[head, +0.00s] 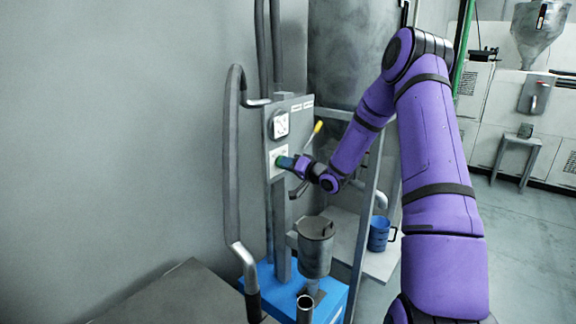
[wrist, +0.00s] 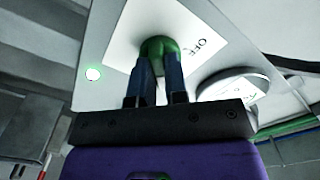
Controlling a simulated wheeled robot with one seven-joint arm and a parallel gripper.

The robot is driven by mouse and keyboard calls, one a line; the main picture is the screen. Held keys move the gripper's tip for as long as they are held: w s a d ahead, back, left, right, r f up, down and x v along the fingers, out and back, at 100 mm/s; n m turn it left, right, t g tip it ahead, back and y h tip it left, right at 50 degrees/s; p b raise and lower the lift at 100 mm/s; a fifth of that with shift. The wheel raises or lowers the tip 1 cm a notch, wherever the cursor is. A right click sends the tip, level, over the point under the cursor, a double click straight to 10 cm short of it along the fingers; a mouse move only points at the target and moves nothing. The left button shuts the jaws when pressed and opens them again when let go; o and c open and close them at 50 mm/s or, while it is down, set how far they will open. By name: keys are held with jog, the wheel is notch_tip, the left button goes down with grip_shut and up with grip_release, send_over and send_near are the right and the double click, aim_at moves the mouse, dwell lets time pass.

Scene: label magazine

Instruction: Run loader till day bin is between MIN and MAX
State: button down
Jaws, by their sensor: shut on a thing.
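My gripper (head: 288,162) is at the front of a grey control box (head: 301,124) on a post. In the wrist view its two fingers (wrist: 158,68) are shut on a green knob (wrist: 158,46), on a white plate (wrist: 122,38) with the word OFF to the right. The knob's exact setting is hidden by the fingers. A small lamp (wrist: 93,74) glows pale green beside the plate. A round dial (head: 281,124) sits above the knob in the head view. No MIN or MAX mark is readable, and I cannot tell the day bin's level.
A large grey cylinder (head: 350,45) stands behind the box. A yellow-tipped lever (head: 318,127) sticks out close to my arm. Below are a grey canister (head: 315,250), a blue base (head: 275,290) and a blue jug (head: 379,234). A bent grey pipe (head: 233,170) rises at left. Floor is open at right.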

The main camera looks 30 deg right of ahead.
jog(key=shift+f, duration=0.1)
jog(key=c, duration=1.1)
grip_release()
jog(key=shift+c, duration=0.2)
jog(key=shift+s, duration=0.1)
jog(key=v, duration=1)
jog(key=shift+s, duration=0.3)
jog(key=shift+d, duration=0.15)
